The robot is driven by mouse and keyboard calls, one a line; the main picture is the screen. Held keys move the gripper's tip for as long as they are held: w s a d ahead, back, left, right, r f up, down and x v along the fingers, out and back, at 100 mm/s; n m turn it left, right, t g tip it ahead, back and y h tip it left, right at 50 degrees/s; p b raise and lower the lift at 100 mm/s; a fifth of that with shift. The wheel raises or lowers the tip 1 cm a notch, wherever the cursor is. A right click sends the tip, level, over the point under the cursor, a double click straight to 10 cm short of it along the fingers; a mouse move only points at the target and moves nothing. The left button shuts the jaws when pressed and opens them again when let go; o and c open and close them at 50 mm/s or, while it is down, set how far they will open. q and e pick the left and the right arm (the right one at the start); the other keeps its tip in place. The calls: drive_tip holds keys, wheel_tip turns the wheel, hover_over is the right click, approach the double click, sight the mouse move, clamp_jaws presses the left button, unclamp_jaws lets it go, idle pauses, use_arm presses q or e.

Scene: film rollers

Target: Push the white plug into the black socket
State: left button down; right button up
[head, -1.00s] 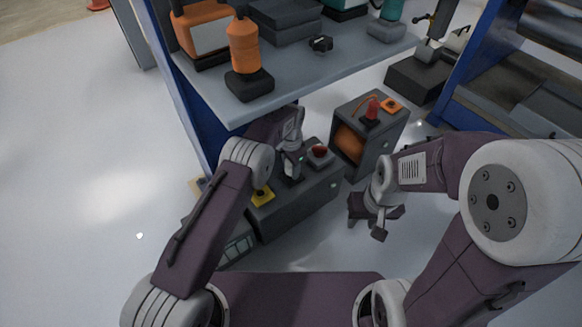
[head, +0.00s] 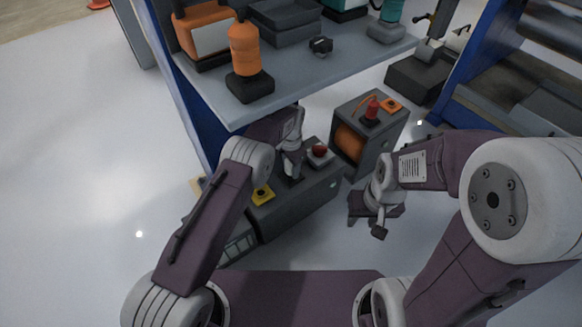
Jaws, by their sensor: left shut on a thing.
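My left gripper (head: 291,172) points down over the top of a dark grey box (head: 300,205) below the shelf. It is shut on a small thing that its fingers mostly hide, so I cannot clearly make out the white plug. The black socket is not distinct either; the area under the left gripper is dark and partly covered by it. My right gripper (head: 368,222) is open and empty, hanging to the right of the box.
A yellow piece (head: 262,195) and a red knob on a grey base (head: 320,150) flank my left gripper. A grey cabinet (head: 385,140) with an orange roll stands behind at right. The shelf (head: 300,80) overhangs the box's back. Open floor lies at left.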

idle(0.3)
use_arm(q)
drive_tip(key=shift+f+b, duration=0.4)
drive_tip(key=shift+f, duration=0.4)
drive_tip(key=c, duration=0.8)
unclamp_jaws()
drive_tip(key=shift+o, duration=0.2)
drive_tip(key=shift+r, duration=0.1)
wheel_tip(320, 180, up, 9)
drive_tip(key=p, duration=0.6)
